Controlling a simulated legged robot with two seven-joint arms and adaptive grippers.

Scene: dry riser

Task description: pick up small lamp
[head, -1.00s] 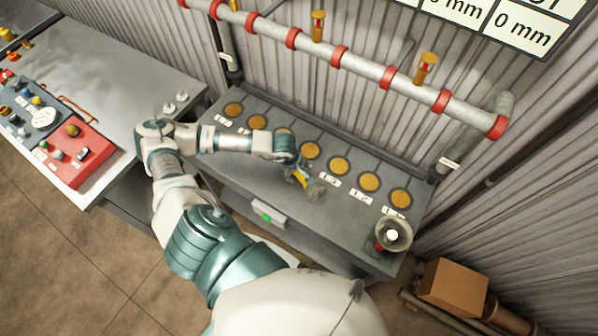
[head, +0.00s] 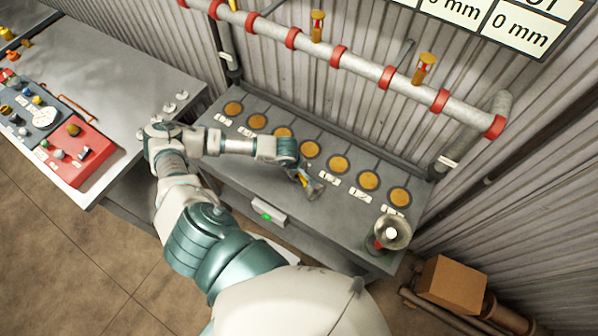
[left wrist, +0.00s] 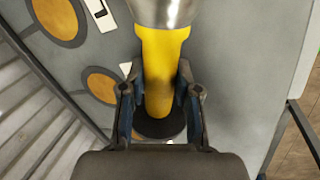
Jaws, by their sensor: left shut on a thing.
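The small lamp (left wrist: 162,75) has a yellow body, a silver head and a dark round base in the left wrist view. In the head view the lamp (head: 304,179) shows only as a small yellow patch, mostly hidden by my left gripper (head: 308,184). In the left wrist view my left gripper (left wrist: 160,100) has one finger on each side of the yellow body and is shut on it. The lamp is over the grey bench; I cannot tell whether its base touches the top. My right gripper is not in view.
The grey bench (head: 262,188) has a row of several orange discs along its back. A larger lamp-like item (head: 391,234) stands at its right end. A pipe (head: 340,60) with red collars runs above. A red panel (head: 80,155) lies on the left table (head: 110,75).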

